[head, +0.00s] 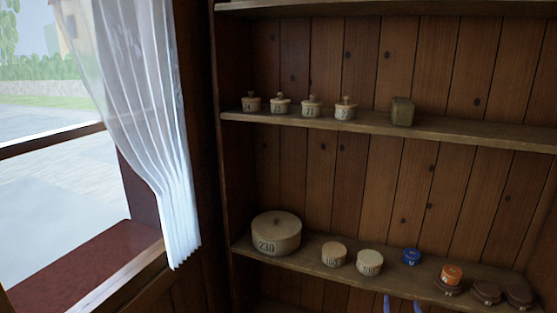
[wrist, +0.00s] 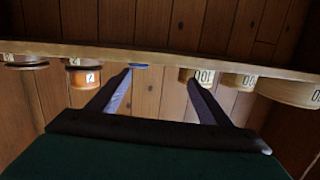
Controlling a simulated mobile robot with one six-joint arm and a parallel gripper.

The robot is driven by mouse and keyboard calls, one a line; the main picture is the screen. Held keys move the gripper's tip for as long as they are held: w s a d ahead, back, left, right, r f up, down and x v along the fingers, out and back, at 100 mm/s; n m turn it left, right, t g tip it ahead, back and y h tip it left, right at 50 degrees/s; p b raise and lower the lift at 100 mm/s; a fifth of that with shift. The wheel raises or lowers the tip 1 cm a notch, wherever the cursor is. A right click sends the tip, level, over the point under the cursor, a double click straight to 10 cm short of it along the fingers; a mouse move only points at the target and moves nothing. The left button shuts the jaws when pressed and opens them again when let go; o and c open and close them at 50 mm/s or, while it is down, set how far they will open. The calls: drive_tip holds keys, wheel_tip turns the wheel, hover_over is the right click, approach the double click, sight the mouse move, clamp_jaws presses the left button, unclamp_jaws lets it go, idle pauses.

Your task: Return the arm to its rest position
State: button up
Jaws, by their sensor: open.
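My gripper (head: 402,304) shows at the bottom edge of the head view as two bluish fingertips, spread apart in front of the lower shelf. In the wrist view its fingers (wrist: 163,78) are open with nothing held between them. A small blue spool (head: 411,257) stands on the lower shelf beyond the fingertips. It also shows in the wrist view (wrist: 138,65), partly hidden, near one fingertip. An orange spool (head: 452,272) sits on a dark brown round base to the right. It also shows in the wrist view (wrist: 84,77). Most of my arm is out of view.
The lower shelf (head: 310,262) also holds a large round box marked 230 (head: 276,236), two cream pots (head: 334,255) and brown discs (head: 486,291). The upper shelf (head: 450,133) holds several small lidded pots and a greenish block (head: 402,111). A curtained window (head: 150,130) is left.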

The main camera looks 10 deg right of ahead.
drive_tip(key=w+a+f+n+y, duration=0.1)
drive_tip(key=w+a+f, duration=0.15)
drive_tip(key=a, duration=0.25)
drive_tip(key=w+a+f+y, duration=0.1)
drive_tip(key=w+a+f, duration=0.15)
drive_tip(key=a, duration=0.25)
drive_tip(key=s+a+f+n+g+y+b, duration=0.1)
drive_tip(key=s+a+f+g+y, duration=0.15)
drive_tip(key=a+f, duration=0.75)
drive_tip(key=s+a+f+n+g+y+b, duration=0.15)
drive_tip(key=a+f+g, duration=0.25)
drive_tip(key=a+f, duration=0.6)
drive_tip(key=s+a+f+n+g+y, duration=0.1)
drive_tip(key=s+a+f+g, duration=0.3)
drive_tip(key=s, duration=0.3)
drive_tip(key=s+a+f+n+g, duration=0.1)
drive_tip(key=s+a+f+g, duration=0.1)
drive_tip(key=s+a+f, duration=0.35)
drive_tip(key=s+a+r+g, duration=0.1)
drive_tip(key=s+g, duration=0.1)
drive_tip(key=s, duration=0.3)
drive_tip(key=s+a+r+g, duration=0.1)
drive_tip(key=s+g, duration=0.2)
drive_tip(key=s, duration=0.3)
drive_tip(key=s+a+r+n+g+y, duration=0.1)
drive_tip(key=s+a+g, duration=0.1)
drive_tip(key=s, duration=0.4)
drive_tip(key=shift+s+r+g, duration=0.2)
drive_tip(key=shift+r+g, duration=0.15)
